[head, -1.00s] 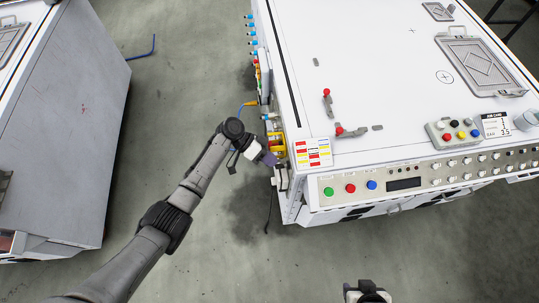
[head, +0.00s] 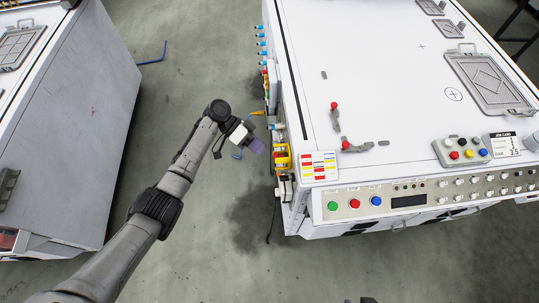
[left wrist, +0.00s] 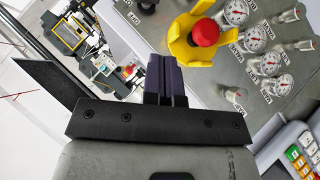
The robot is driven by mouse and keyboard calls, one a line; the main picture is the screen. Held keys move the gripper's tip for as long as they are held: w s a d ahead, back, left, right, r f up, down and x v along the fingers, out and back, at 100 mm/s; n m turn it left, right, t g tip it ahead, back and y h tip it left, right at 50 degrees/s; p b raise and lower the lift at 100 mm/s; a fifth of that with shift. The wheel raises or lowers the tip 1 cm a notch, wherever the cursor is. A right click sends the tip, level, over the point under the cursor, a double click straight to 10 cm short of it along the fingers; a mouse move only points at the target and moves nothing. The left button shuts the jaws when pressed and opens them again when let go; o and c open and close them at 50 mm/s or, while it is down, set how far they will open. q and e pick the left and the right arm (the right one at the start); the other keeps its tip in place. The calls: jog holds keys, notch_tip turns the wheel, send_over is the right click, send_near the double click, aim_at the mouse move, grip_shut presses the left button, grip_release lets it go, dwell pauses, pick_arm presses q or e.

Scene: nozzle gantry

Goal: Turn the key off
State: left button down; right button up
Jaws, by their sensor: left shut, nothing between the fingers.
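My left gripper (head: 257,146) hangs in the aisle just left of the white machine (head: 390,75), beside its left side face and apart from it. Its purple fingers are shut and empty. They also show in the left wrist view (left wrist: 166,70), pointing towards a grey panel (left wrist: 205,85). That panel bears a red button (left wrist: 205,32) in a yellow guard, several round gauges and small silver fittings. I cannot make out which part is the key. My right gripper is not in view; only a dark sliver shows at the bottom edge of the head view.
The machine's front has a control strip with a green button (head: 332,206), a red button (head: 355,203) and a blue button (head: 376,201). Red-tipped levers stand on its top. A second white cabinet (head: 75,130) is at the left.

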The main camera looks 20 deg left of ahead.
pick_arm(q)
jog(key=shift+v, duration=1.55)
jog(key=shift+w+a+f, duration=0.1)
jog(key=shift+w+f, duration=0.05)
jog(key=shift+w, duration=0.1)
